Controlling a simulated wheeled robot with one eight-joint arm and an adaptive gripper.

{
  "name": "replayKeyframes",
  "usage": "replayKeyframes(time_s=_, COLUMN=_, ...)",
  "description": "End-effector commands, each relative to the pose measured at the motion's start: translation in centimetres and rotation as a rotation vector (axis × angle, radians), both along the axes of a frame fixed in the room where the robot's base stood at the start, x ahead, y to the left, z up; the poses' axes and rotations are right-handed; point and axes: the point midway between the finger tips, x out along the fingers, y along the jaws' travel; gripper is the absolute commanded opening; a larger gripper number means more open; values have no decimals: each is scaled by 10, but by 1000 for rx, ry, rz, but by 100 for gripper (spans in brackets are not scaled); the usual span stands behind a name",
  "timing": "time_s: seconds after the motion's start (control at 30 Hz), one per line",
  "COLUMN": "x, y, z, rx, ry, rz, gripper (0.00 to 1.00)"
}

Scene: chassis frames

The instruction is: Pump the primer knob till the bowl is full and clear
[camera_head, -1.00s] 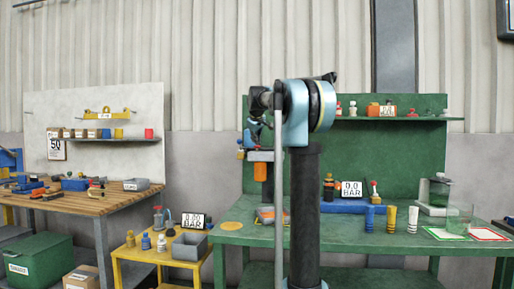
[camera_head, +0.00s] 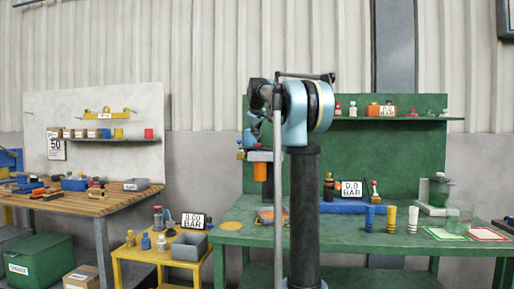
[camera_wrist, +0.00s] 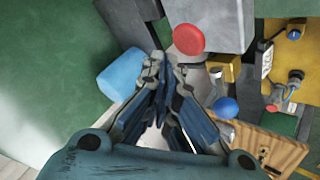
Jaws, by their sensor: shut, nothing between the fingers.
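In the wrist view my gripper (camera_wrist: 165,62) is shut and empty, its dark blue fingertips together. A red round knob (camera_wrist: 188,39) shows just beyond and to the right of the tips, with a gap in the picture. A blue ball-shaped knob (camera_wrist: 225,107) is right of the fingers. I cannot tell which of these is the primer knob. In the head view a filter unit with an orange-brown bowl (camera_head: 260,172) hangs at the left of the green bench, partly beside my arm. Its fill and clarity are too small to tell. My gripper is not distinguishable there.
A yellow table (camera_head: 135,254) and wooden bench (camera_head: 98,204) stand left. A blue block (camera_wrist: 120,75) lies close left of the fingertips.

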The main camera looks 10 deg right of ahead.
Motion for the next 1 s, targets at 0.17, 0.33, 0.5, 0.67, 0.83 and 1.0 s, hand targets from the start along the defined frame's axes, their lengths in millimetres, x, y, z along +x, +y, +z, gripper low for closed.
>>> replayKeyframes(time_s=0.17, x=0, y=0, z=15, rx=0, ry=0, rz=0, gripper=0)
replayKeyframes(time_s=0.33, x=0, y=0, z=29, rx=0, ry=0, rz=0, gripper=0)
replayKeyframes(time_s=0.5, x=0, y=0, z=40, rx=0, ry=0, rz=0, gripper=0)
replayKeyframes(time_s=0.67, x=0, y=0, z=43, rx=0, ry=0, rz=0, gripper=0)
replayKeyframes(time_s=0.83, x=0, y=0, z=43, rx=0, ry=0, rz=0, gripper=0)
replayKeyframes(time_s=1.0, x=0, y=0, z=43, rx=0, ry=0, rz=0, gripper=0)
